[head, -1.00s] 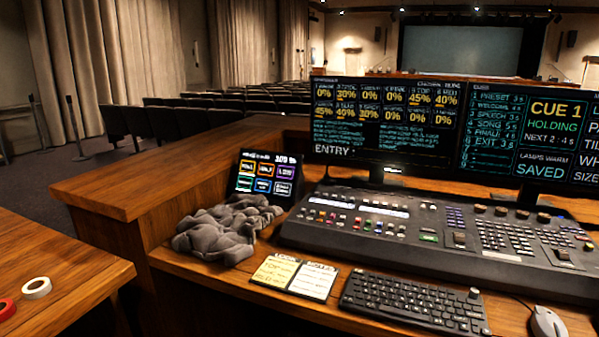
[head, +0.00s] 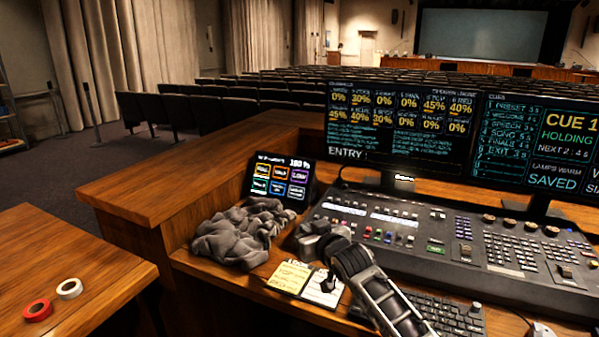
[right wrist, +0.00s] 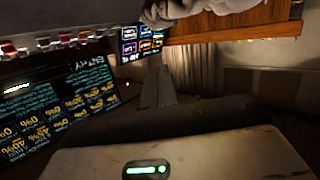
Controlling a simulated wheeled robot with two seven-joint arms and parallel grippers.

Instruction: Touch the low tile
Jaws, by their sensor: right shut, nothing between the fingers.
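The small tablet (head: 250,188) stands tilted at the left end of the mixing desk, lit with two rows of coloured tiles. The low tile (head: 299,177) is the purple-edged one at the top right; its lettering is small. My right gripper (head: 304,233) is shut and empty, below and slightly right of the tablet, apart from its screen. In the right wrist view the tablet shows upside down, with the low tile (right wrist: 130,47) beyond the fingers (right wrist: 167,85). My left gripper is out of view.
A crumpled grey cloth (head: 235,235) lies in front of the tablet, left of my right gripper. The console (head: 440,235), monitors (head: 395,125) and keyboard (head: 450,312) fill the right. Note cards (head: 289,277) lie below the gripper. Tape rolls (head: 69,289) sit on the left table.

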